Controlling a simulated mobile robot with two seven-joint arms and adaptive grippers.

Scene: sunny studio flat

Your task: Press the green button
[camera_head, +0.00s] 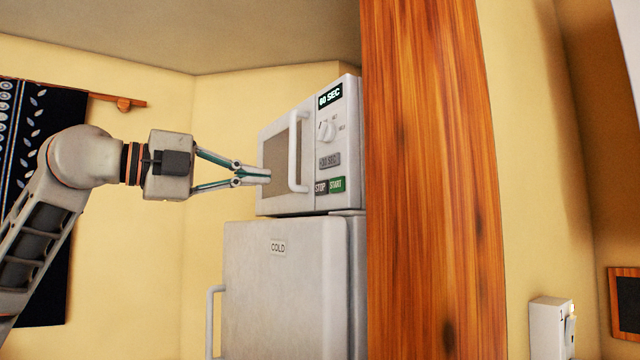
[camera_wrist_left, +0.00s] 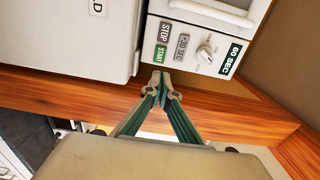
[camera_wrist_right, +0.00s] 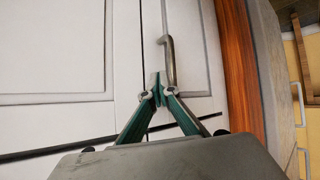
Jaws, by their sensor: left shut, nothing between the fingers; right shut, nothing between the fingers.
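The green START button (camera_head: 337,185) is at the lower right of the front of a white microwave (camera_head: 275,207), beside the dark STOP button (camera_head: 320,187). The START button also shows in the left wrist view (camera_wrist_left: 160,54), just beyond the fingertips. My left gripper (camera_head: 268,175) is shut and empty. In the head view its tips overlap the left part of the microwave door, left of the handle. In the left wrist view its tips (camera_wrist_left: 161,76) appear apart from the button. My right gripper (camera_wrist_right: 157,78) is shut and empty in front of white cabinet doors (camera_wrist_right: 55,60).
The microwave stands on a white fridge (camera_head: 285,290) marked COLD. A wooden post (camera_head: 430,180) rises just right of them. A display (camera_head: 330,95), a knob (camera_head: 327,131) and a grey 30 SEC button (camera_head: 329,160) sit above START. A cabinet handle (camera_wrist_right: 170,60) is near my right gripper.

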